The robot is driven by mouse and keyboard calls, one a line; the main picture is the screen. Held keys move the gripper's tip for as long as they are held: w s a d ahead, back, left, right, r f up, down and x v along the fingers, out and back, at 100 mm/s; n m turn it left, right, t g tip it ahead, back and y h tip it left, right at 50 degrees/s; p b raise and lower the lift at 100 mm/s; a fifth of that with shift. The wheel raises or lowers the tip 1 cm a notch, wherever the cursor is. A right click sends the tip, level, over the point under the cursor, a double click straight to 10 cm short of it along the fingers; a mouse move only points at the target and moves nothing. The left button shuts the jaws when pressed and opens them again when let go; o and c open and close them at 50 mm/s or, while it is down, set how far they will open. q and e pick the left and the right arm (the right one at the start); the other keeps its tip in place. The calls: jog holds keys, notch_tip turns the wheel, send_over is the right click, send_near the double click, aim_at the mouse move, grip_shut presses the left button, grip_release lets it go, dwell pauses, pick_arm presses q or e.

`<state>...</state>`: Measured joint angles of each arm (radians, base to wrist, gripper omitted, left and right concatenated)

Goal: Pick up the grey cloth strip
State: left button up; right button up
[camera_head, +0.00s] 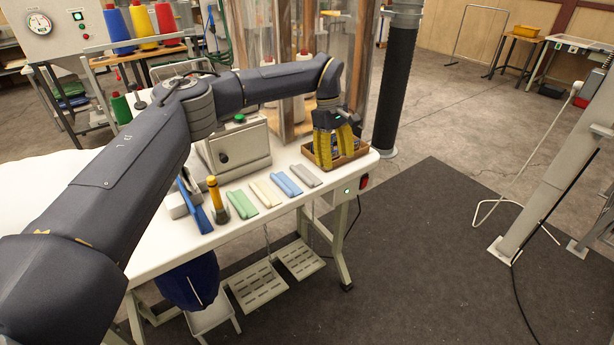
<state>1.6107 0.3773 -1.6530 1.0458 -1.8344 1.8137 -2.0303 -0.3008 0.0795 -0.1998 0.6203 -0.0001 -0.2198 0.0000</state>
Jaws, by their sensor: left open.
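The grey cloth strip (306,176) lies flat on the white table. It is the rightmost in a row of strips, beside the blue one. My left gripper (336,153) points down with yellow fingers apart, over or in the shallow brown tray (361,155) at the table's right end. It is behind and to the right of the grey strip, with a gap between them. The fingers hide part of the tray's contents. My right gripper is not in view.
Blue (286,183), cream (265,193) and green (241,204) strips lie left of the grey one. A yellow-handled tool (215,195) stands further left, near a grey machine (233,150). A red switch (364,181) sits on the table's right edge. The front edge is close to the strips.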

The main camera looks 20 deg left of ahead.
pick_arm(q)
jog(key=w+a+r+m+t+y, duration=0.1)
jog(key=w+a+r+y, duration=0.15)
jog(key=a+r, duration=0.35)
send_near(313, 178)
jog(key=f, duration=0.2)
jog(key=s+f, duration=0.1)
jog(key=f, duration=0.2)
jog(key=s+f, duration=0.1)
jog(key=f, duration=0.2)
jog(key=shift+d+f, duration=0.1)
jog(key=shift+f, duration=0.15)
grip_shut()
dwell(0.3)
